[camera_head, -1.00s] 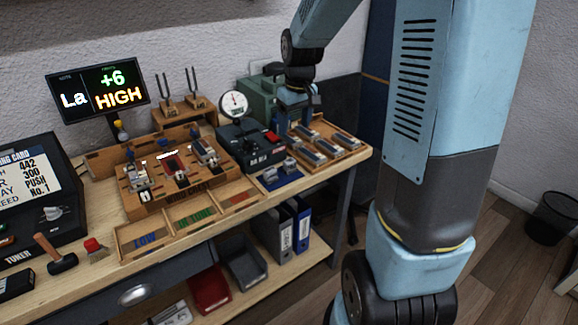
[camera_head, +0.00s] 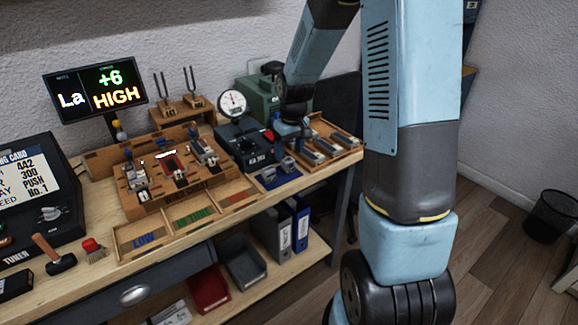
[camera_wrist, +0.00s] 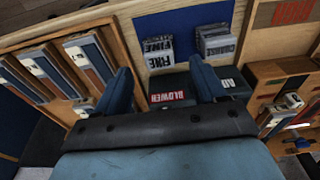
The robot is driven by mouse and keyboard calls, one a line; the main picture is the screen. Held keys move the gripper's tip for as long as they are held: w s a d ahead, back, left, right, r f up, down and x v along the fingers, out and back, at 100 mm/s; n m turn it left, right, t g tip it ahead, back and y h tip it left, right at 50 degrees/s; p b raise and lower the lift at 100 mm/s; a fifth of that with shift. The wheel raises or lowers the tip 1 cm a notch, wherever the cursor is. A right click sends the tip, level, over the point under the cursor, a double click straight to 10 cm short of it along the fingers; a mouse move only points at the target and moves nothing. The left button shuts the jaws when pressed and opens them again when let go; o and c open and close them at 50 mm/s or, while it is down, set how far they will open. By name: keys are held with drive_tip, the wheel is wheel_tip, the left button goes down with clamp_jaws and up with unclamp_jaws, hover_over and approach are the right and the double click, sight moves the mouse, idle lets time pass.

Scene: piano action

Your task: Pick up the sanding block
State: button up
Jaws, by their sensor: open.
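Two small grey sanding blocks sit side by side on a blue pad at the bench's front edge. In the wrist view one is marked FINE (camera_wrist: 159,52) and the other COARSE (camera_wrist: 215,42); both labels appear upside down. In the head view they show as a left block (camera_head: 268,175) and a right block (camera_head: 287,164). My gripper (camera_wrist: 163,80) is open and empty, its two blue fingers spread. In the wrist view the FINE block lies just beyond the gap between the fingers. In the head view my gripper (camera_head: 292,131) is above the bench, behind the blocks.
A wooden tray (camera_wrist: 120,30) with several parts lies on one side of the blocks. The dark blower box (camera_head: 243,147) stands behind them. The piano action model (camera_head: 160,198) and labelled bins (camera_head: 143,239) are to the left in the head view.

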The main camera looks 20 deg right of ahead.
sight(288, 159)
drive_tip(key=shift+w+a+f, duration=0.1)
drive_tip(key=shift+w+f, duration=0.1)
drive_tip(key=shift+f, duration=1.05)
drive_tip(key=shift+w+f, duration=0.2)
drive_tip(key=shift+f, duration=1.05)
drive_tip(key=c, duration=1.1)
drive_tip(key=shift+r, duration=0.1)
